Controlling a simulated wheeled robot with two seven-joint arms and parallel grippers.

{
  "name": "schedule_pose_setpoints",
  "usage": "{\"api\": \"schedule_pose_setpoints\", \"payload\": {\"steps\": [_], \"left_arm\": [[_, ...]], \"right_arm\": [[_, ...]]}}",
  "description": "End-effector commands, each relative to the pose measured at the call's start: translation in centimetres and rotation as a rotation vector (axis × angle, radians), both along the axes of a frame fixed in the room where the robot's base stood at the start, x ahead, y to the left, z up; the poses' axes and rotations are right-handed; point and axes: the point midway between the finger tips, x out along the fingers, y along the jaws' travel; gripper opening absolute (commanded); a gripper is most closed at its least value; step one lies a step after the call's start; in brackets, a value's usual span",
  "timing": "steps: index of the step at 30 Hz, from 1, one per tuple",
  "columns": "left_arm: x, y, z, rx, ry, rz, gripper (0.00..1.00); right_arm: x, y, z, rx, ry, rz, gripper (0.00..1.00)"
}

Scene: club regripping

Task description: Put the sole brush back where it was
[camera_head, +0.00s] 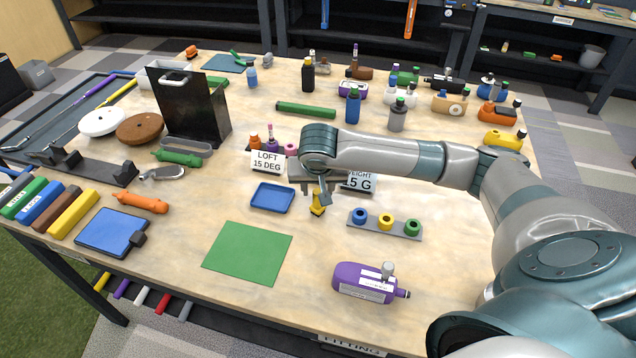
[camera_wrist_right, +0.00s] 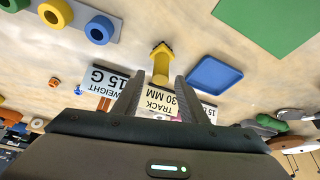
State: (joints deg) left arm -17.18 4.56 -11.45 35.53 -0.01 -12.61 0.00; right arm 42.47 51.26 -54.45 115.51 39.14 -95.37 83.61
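I cannot tell for certain which thing is the sole brush. A small yellow tool with a dark part (camera_head: 317,209) is at my right gripper (camera_head: 322,190), over the middle of the table. In the right wrist view the yellow tool (camera_wrist_right: 161,55) lies ahead of and between the tips of the right gripper (camera_wrist_right: 159,82). The two fingers stand apart, with a gap on each side of it, so I see no grip on it. My left gripper is not in view.
A blue tray (camera_head: 272,197) and a green mat (camera_head: 248,252) lie to the left and front. A grey rack with coloured rings (camera_head: 385,224) is to the right. A purple bottle (camera_head: 366,283) lies in front. Label cards (camera_head: 268,161) stand behind the gripper.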

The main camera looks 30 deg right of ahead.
Motion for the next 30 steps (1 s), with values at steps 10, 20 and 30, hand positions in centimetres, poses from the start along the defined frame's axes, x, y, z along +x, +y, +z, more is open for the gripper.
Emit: {"api": "schedule_pose_setpoints", "payload": {"steps": [10, 20, 30], "left_arm": [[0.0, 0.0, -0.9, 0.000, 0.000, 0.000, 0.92], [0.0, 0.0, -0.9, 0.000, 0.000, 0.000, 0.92], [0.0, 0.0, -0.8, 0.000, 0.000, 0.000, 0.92]], "right_arm": [[-1.5, 1.0, 4.3, 0.001, -0.002, -0.001, 0.39], [-1.8, 1.1, 4.8, -0.001, 0.000, 0.000, 0.39], [-1.8, 1.2, 4.9, -0.001, -0.001, 0.001, 0.39]]}}
